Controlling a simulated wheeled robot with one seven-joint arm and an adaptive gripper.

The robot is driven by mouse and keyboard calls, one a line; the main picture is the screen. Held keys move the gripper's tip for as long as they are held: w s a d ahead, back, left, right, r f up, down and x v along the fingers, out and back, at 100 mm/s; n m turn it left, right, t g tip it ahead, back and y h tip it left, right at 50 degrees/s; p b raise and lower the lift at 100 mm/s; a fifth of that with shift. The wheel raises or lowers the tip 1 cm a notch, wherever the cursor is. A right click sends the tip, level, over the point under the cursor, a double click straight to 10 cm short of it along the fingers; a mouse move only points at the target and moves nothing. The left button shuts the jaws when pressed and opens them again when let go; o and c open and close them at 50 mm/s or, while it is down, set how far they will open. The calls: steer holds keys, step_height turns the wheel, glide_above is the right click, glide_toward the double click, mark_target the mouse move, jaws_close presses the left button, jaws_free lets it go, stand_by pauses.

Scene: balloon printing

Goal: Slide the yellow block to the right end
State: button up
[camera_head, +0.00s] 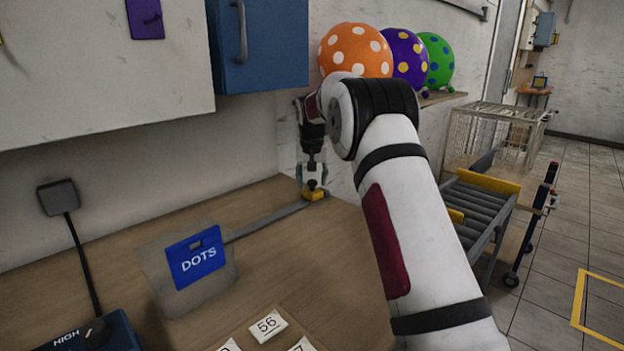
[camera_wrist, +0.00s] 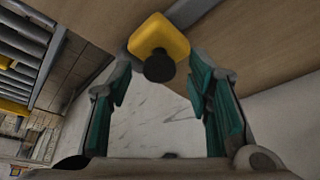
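The yellow block (camera_head: 314,194) sits at the far right end of the grey rail (camera_head: 265,221) on the wooden table. In the wrist view the yellow block (camera_wrist: 160,37) shows a dark round knob on its near side, and part of the rail (camera_wrist: 188,12) runs off to the upper right. My gripper (camera_head: 313,180) reaches down just over the block. In the wrist view my gripper (camera_wrist: 160,80) has its green-padded fingers spread apart. The knob lies between the fingertips with gaps on both sides. I cannot tell whether a finger touches the block.
A blue DOTS panel (camera_head: 195,258) stands at the rail's left end. Number tiles (camera_head: 268,325) and a blue HIGH dial box (camera_head: 95,335) are at the front. Spotted balloons (camera_head: 355,50) rest on a shelf behind my arm. A roller conveyor (camera_head: 478,205) stands to the right.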

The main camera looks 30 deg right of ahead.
steer(key=shift+r, duration=0.1)
steer(key=v, duration=1.1)
steer(key=shift+s+r, duration=0.2)
steer(key=shift+r, duration=0.15)
steer(key=shift+a, duration=0.1)
